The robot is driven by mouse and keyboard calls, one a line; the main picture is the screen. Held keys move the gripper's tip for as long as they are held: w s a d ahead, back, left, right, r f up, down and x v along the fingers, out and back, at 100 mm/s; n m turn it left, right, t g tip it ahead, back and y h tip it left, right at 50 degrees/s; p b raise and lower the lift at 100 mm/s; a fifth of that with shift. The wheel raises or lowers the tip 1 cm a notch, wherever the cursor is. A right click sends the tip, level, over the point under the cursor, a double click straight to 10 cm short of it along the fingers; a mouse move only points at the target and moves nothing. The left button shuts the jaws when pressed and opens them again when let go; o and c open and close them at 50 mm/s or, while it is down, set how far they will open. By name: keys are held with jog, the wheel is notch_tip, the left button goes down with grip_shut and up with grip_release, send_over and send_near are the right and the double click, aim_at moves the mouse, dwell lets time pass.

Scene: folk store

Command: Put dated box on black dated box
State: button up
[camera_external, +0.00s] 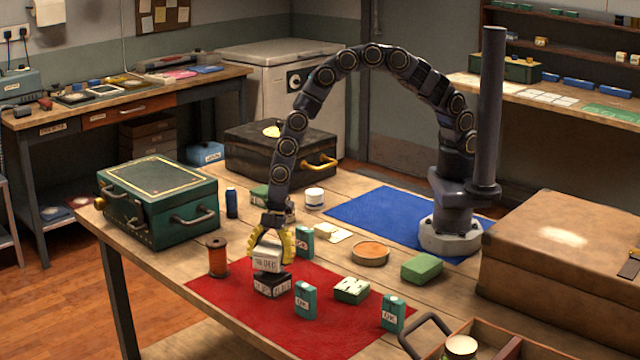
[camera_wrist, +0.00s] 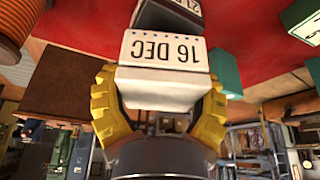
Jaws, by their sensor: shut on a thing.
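My gripper (camera_external: 271,243) has yellow fingers and points down over the red mat. It is shut on the white dated box (camera_external: 265,262), one finger on each side. In the wrist view the white dated box (camera_wrist: 164,50) reads "16 DEC" and sits between the yellow fingers. The black dated box (camera_external: 272,285) stands on the red mat directly below it. Part of the black dated box, with a white date label (camera_wrist: 186,6), shows beyond the white one in the wrist view. The two look stacked or nearly so; I cannot tell whether they touch.
Teal boxes (camera_external: 305,301) (camera_external: 393,313) and a green-and-white box (camera_external: 351,290) stand on the red mat (camera_external: 335,325). An orange spool (camera_external: 217,257) is to the left. A round orange tin (camera_external: 370,253) and a green block (camera_external: 422,268) lie right. The blue mat (camera_external: 375,208) is mostly clear.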

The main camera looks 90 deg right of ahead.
jog(key=shift+f, duration=0.95)
jog(key=o, duration=1.2)
jog(key=shift+f, duration=0.1)
jog(key=v, duration=1.3)
jog(key=s+d+r+m+g+h, duration=0.1)
jog(key=s+d+r+m, duration=0.1)
jog(key=s+d+r, duration=0.3)
jog(key=s+d+r+m, duration=0.3)
jog(key=s+r, duration=0.1)
jog(key=s, duration=0.3)
jog(key=s+d+r+m+h, duration=0.1)
jog(key=s+d+m, duration=0.1)
jog(key=s, duration=0.4)
jog(key=s+d+r+m+g+h, duration=0.1)
jog(key=s+d+r+m, duration=0.1)
jog(key=s, duration=0.4)
jog(key=s+d+r+m+g, duration=0.1)
jog(key=s+d+m, duration=0.3)
jog(key=s+d, duration=0.1)
jog(key=shift+s+d+r+h, duration=0.1)
jog(key=shift+s+d+h, duration=0.1)
jog(key=shift+s, duration=0.25)
jog(key=shift+s+d+r+h, duration=0.1)
jog(key=shift+s+d+h, duration=0.1)
jog(key=shift+s, duration=0.25)
jog(key=shift+c, duration=0.5)
